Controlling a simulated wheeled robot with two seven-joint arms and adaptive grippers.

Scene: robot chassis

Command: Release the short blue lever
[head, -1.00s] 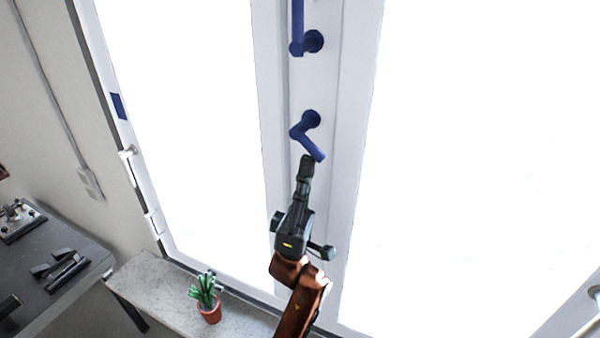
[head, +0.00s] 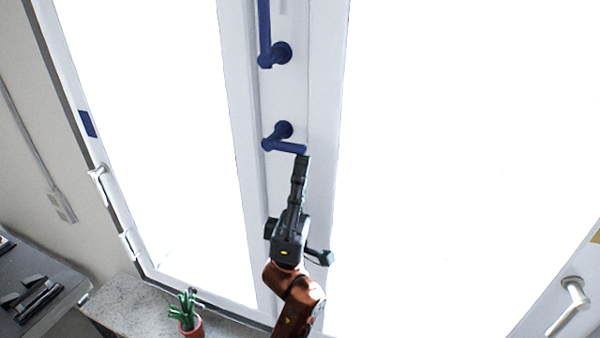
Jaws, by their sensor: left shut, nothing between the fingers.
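The short blue lever (head: 286,147) is on the white window post, the lower of two blue levers. Its arm points right and slightly down, close to horizontal. My left gripper (head: 303,160) is shut and empty. Its fingertips are right below the lever's free end, at or almost touching it; I cannot tell if there is contact. The longer blue lever (head: 265,30) is above, pointing straight up, with its top cut off by the frame. My right gripper is not in view.
The white window post (head: 322,100) stands between two bright panes. A potted plant (head: 188,312) stands on the stone sill (head: 135,305) at lower left. A white handle (head: 572,300) is at lower right. A dark table (head: 50,290) with metal parts is at far left.

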